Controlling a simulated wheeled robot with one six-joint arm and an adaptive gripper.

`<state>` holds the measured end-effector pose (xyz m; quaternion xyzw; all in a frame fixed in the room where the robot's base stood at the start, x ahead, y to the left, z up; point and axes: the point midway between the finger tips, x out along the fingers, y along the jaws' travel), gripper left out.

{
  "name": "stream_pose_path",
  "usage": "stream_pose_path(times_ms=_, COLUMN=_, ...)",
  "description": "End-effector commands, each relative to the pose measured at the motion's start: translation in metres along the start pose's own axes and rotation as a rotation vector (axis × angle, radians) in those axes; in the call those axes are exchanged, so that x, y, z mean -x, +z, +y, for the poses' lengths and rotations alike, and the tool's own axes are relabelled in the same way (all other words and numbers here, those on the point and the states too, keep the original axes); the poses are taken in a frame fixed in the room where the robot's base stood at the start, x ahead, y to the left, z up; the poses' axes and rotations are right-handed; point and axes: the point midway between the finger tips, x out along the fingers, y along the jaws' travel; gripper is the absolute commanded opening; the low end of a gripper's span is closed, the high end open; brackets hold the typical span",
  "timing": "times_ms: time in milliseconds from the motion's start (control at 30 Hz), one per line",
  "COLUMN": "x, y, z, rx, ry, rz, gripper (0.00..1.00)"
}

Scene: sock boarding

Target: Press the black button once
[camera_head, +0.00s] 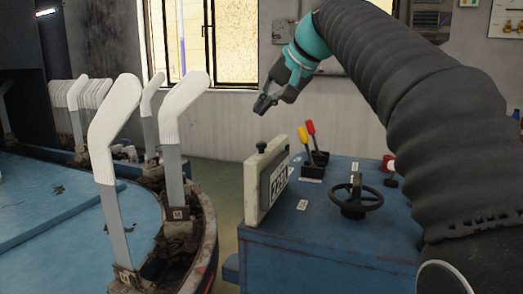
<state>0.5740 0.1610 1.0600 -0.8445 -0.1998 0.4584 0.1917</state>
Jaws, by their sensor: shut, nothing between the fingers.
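The black button (261,147) stands up from the top of a beige control box with a dark labelled face (254,192), at the left edge of a blue console. It is a small round knob and is unobstructed. My gripper (264,104), dark grey with a teal wrist, shows above the button in the picture, apart from it. Its fingers point down and to the left. It is shut and empty. How far it is from the button in depth I cannot tell.
The blue console (310,240) carries red and yellow levers (307,137), a black handwheel (356,202) and a red knob (389,163). White socks on upright boards (115,115) ring a blue turntable (60,215) at left. My arm covers the right side.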

Motion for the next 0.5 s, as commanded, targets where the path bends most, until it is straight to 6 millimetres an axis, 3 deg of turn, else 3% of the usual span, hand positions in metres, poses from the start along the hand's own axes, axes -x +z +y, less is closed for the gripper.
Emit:
stream_pose_path(times_ms=133, x=-0.017, y=0.012, z=0.012, rx=0.001, ry=0.000, rz=0.001, gripper=0.00)
stream_pose_path(times_ms=500, x=-0.032, y=0.023, z=0.023, rx=0.000, ry=-0.001, rz=0.001, gripper=0.00)
